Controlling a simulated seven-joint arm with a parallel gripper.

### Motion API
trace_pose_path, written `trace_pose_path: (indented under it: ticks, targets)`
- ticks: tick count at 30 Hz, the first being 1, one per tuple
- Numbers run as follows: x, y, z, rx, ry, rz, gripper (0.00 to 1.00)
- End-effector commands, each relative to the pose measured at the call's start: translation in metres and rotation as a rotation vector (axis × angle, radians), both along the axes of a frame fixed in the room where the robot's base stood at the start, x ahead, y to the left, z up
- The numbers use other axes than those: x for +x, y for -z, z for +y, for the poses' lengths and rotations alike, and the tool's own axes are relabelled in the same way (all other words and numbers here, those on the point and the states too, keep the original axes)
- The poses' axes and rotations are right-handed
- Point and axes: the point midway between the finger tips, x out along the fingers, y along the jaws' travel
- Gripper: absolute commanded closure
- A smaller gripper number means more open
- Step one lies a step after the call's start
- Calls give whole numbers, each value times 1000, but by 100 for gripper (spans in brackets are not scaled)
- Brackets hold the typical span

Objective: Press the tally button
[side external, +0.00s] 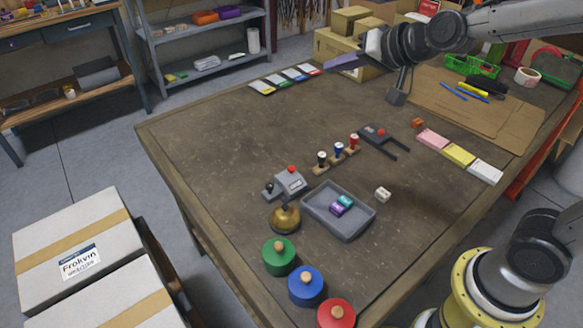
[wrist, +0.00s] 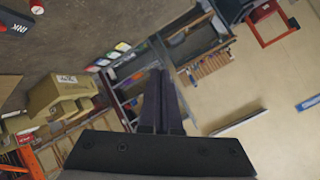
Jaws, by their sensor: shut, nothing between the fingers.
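A small grey device (side external: 286,185) with a red button (side external: 291,169) on top and a dark knob at its left stands on the table, left of the middle. I cannot read a label that tells which is the tally. My gripper (side external: 332,65) is high over the table's far edge, pointing left, well away from both. Its fingers are together and empty in the wrist view (wrist: 160,75). Neither button is clearly visible in the wrist view.
Stamps on a wooden stand (side external: 338,153), a grey tray (side external: 334,224) with small boxes, a brass bell (side external: 285,217) and round knobbed lids (side external: 279,256) surround the grey device. Cardboard boxes (side external: 338,47) stand at the back. The table's left part is clear.

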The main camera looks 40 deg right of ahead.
Motion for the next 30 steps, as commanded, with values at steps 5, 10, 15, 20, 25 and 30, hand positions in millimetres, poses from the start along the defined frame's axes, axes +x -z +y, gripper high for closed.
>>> trace_pose_path:
  ticks: [5,10,15,20,25,30]
  targets:
    - [59,58,13,67,70,35,100]
    - [82,121,25,79,96,108,100]
    - [82,165,35,65,84,185,100]
    - [79,182,39,55,76,219,100]
    - [78,184,41,54,71,224,100]
    - [78,184,41,54,71,223,100]
